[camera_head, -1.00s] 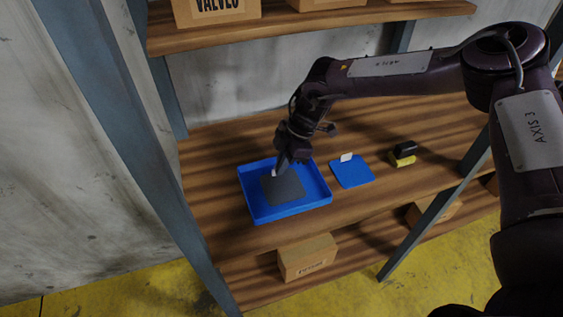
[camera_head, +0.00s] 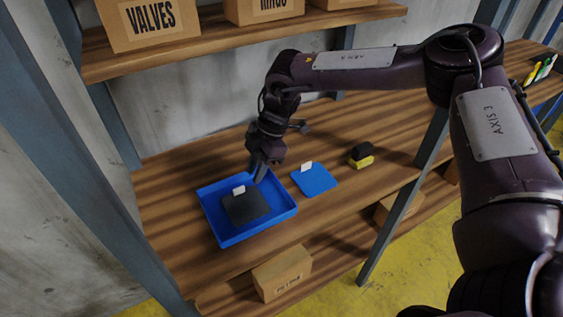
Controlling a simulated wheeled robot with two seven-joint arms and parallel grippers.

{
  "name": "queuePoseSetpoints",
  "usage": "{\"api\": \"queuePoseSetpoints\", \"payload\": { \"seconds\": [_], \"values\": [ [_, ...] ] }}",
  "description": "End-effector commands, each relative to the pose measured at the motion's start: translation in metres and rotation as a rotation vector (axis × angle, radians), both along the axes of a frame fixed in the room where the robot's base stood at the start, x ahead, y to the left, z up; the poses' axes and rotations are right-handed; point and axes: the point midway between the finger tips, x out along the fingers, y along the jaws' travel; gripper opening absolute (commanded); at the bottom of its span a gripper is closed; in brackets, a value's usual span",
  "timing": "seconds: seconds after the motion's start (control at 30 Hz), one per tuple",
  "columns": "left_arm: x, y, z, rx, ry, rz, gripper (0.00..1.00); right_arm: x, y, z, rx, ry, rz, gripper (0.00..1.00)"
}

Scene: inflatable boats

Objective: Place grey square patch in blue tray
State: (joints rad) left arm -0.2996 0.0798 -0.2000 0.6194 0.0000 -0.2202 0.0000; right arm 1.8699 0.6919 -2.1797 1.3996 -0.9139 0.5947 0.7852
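The blue tray (camera_head: 236,238) sits on the wooden shelf. The dark grey square patch (camera_head: 246,207) lies inside it, with a small white tab (camera_head: 239,190) standing up at its back edge. My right gripper (camera_head: 256,177) is above the back right part of the tray, just right of the tab and apart from it. Its fingers point down and the tab is clear of them. The fingers are small and dark, but a gap seems to show between them. My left gripper is not in view.
A blue square patch (camera_head: 316,181) with a white tab lies right of the tray. A black and yellow block (camera_head: 361,156) stands farther right. Boxes stand on the upper shelf (camera_head: 215,45), and a carton (camera_head: 283,272) sits below. A grey post (camera_head: 70,150) rises left of the tray.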

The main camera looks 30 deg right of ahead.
Motion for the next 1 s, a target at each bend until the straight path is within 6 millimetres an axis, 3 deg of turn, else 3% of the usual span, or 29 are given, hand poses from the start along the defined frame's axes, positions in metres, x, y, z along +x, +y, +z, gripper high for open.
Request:
{"api": "queuePoseSetpoints", "payload": {
  "seconds": [0.2, 0.4, 0.6, 1.0],
  "values": [
    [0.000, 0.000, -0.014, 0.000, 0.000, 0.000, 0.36, 0.003, -0.051, -0.001, 0.002, -0.004, -0.004, 0.25],
    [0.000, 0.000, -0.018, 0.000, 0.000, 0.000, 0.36, 0.004, -0.080, 0.001, 0.002, -0.004, -0.001, 0.25],
    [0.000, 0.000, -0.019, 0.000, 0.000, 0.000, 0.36, 0.004, -0.089, 0.001, 0.002, -0.003, 0.001, 0.25],
    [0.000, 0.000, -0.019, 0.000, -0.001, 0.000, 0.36, 0.004, -0.089, 0.001, 0.001, -0.003, 0.001, 0.25]
  ]
}}
